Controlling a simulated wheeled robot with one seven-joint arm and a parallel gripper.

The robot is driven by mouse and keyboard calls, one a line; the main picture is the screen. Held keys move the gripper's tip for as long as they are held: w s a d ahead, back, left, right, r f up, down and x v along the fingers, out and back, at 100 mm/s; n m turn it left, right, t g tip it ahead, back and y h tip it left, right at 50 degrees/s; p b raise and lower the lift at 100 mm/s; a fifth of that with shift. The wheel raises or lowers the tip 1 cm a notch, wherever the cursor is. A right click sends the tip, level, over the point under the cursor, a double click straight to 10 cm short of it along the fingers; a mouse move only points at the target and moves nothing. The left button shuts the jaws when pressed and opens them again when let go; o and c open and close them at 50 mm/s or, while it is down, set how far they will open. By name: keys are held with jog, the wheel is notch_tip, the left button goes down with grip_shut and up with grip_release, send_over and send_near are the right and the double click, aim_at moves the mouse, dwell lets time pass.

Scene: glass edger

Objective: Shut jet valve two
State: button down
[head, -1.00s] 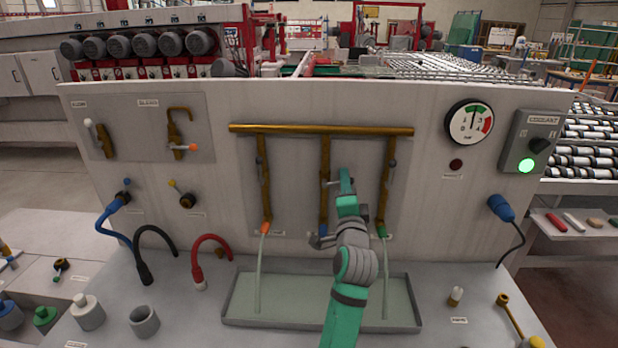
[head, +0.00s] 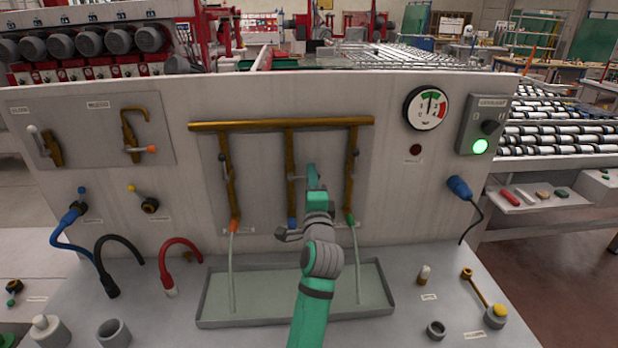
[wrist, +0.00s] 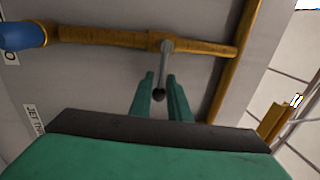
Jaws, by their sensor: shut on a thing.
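Jet valve two is on the middle brass pipe (head: 291,170), which ends in a blue nozzle (head: 292,223). Its grey lever (wrist: 167,68) with a dark ball end shows in the wrist view, standing out across the brass pipe (wrist: 105,37). My gripper (wrist: 160,82) has one finger on each side of the lever and is shut on it near the ball. In the head view my gripper (head: 312,175) is just right of the middle pipe. The arm hides the space below the blue nozzle, so I cannot tell whether water runs there.
Pipes with an orange nozzle (head: 234,225) and a green nozzle (head: 350,219) stand either side, each with a pale stream falling into the tray (head: 200,318). A brass header (head: 280,124) runs above. A gauge (head: 426,108) and a switch box with a lit green lamp (head: 480,146) are at right.

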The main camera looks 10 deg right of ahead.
jog(key=c, duration=1.7)
grip_release()
jog(key=shift+d+f, duration=0.1)
jog(key=shift+f, duration=0.05)
jog(key=shift+o, duration=0.2)
jog(key=shift+s, duration=0.1)
jog(key=v, duration=1)
jog(key=shift+s, duration=0.25)
jog(key=shift+f, duration=0.1)
